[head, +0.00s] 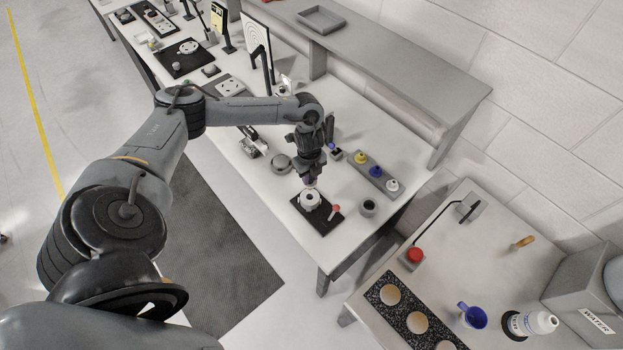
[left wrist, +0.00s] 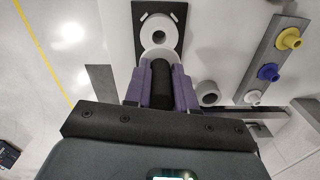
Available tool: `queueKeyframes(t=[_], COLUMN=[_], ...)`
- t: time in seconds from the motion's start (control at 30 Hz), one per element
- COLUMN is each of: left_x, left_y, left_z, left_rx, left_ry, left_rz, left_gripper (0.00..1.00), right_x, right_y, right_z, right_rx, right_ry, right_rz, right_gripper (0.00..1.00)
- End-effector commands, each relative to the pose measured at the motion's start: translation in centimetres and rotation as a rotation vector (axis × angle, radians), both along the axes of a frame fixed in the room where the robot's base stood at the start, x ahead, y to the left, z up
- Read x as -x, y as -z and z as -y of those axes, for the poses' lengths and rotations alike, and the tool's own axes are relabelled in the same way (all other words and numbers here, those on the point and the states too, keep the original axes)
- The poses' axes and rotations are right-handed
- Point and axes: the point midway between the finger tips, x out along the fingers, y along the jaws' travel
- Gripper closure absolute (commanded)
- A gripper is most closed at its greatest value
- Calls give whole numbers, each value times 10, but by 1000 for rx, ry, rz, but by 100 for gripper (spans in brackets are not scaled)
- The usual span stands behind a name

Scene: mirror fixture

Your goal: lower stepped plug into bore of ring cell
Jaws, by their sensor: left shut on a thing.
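The ring cell (head: 309,201) is a white ring on a black plate (head: 324,222), near the front of the white bench. It also shows in the left wrist view (left wrist: 147,27), with its round opening facing up. My left gripper (head: 309,182) points down just above the ring cell in the head view. Its purple fingers (left wrist: 160,82) are shut on the stepped plug (left wrist: 160,84), whose dark body shows between them. A pale rounded part shows past the fingertips. The plug's lower end is hidden, and I cannot tell whether it touches the ring.
A grey rack (head: 388,184) with yellow, blue and white knobbed pieces stands right of the ring cell. A grey cup (head: 368,207) stands nearer. A round grey disc (head: 281,162) lies behind, to the left. A red-tipped item (head: 335,209) lies by the plate. A shelf (head: 390,75) overhangs the back.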

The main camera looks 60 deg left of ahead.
Motion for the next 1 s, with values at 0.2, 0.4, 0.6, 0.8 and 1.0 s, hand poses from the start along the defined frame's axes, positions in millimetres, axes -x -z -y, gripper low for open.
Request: queueKeyframes(t=[0.2, 0.4, 0.6, 0.8, 1.0], left_x=[0, 0, 0, 0, 0], left_y=[17, 34, 48, 56, 58], left_z=[0, 0, 0, 0, 0], left_rx=[0, 0, 0, -1, 0], left_ry=[0, 1, 0, 0, 0], left_rz=[0, 0, 0, -1, -1], left_gripper=[100, 100, 100, 100, 100], right_x=[-1, -1, -1, 0, 0], right_y=[17, 34, 44, 49, 50], right_z=[-1, -1, -1, -1, -1], right_rx=[-3, -6, -6, -6, -4], right_ry=[2, 4, 5, 4, 3], right_rz=[2, 1, 0, 0, -1], right_gripper=[57, 57, 57, 57, 57])
